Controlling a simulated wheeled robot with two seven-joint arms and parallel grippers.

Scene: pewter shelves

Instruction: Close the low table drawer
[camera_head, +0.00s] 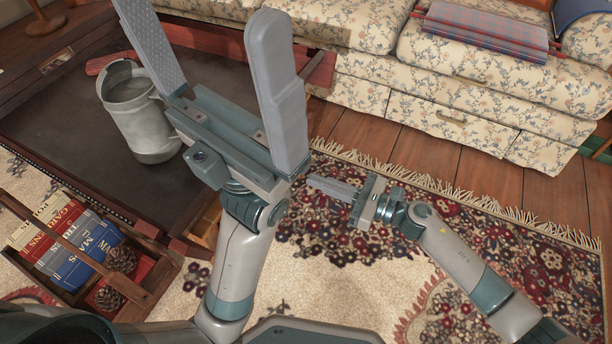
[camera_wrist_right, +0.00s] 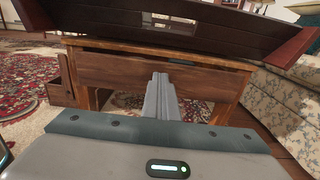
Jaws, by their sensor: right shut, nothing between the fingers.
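The low table's wooden drawer front (camera_wrist_right: 130,70) shows in the right wrist view, with a dark gap above it. How far the drawer is out cannot be told. In the head view the drawer is largely hidden behind my left arm. My right gripper (camera_head: 318,185) is shut and empty, above the rug, its fingers pointing left toward the table. My left gripper (camera_head: 205,40) is open and empty, above the table's right part.
A dark tray (camera_head: 60,118) with reddish ends lies on the table and bears a grey pitcher (camera_head: 130,105). A wooden crate (camera_head: 165,275) with books and pinecones stands at lower left. A floral sofa (camera_head: 380,70) stands behind. The patterned rug (camera_head: 370,270) is clear around my right gripper.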

